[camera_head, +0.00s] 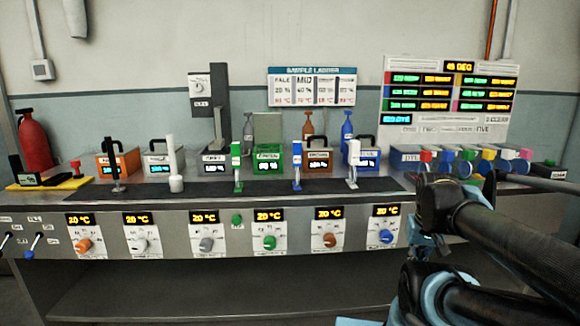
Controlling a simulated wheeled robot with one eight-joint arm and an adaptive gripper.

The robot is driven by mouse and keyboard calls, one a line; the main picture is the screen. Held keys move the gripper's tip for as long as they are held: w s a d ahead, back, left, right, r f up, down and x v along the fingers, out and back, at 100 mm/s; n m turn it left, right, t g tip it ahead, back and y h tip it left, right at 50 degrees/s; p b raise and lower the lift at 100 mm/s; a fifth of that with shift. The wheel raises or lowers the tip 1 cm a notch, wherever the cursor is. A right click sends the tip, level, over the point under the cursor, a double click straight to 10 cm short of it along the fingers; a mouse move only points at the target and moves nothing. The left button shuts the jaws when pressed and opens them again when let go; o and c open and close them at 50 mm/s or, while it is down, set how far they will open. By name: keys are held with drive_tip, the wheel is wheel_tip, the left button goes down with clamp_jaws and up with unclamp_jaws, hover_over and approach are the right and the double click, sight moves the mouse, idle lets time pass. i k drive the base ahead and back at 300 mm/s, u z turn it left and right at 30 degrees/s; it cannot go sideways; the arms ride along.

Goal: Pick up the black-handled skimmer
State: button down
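A black upright tool (114,165) stands on the dark strip of the counter at left, in front of the orange module (128,160). It looks like the black-handled skimmer, but its lower end is too small to make out. Similar upright tools stand to its right: a white one (172,160), a green one (237,165), a blue one (297,165) and another white one (352,165). My black and blue arm is at the lower right, far from the black tool. My gripper (424,246) seems to be at its dark end; its fingers cannot be made out.
Several modules with displays line the counter behind the tools. A front panel (180,232) carries knobs and 20 °C displays. A red extinguisher (34,140) and a yellow mat (60,184) are at far left. Coloured blocks (465,155) crowd the right end near my arm.

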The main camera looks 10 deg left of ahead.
sight(118, 190)
drive_tip(key=u, duration=2.25)
drive_tip(key=k, duration=0.95)
drive_tip(key=z, duration=0.6)
drive_tip(key=i, duration=1.3)
drive_tip(key=u, duration=0.15)
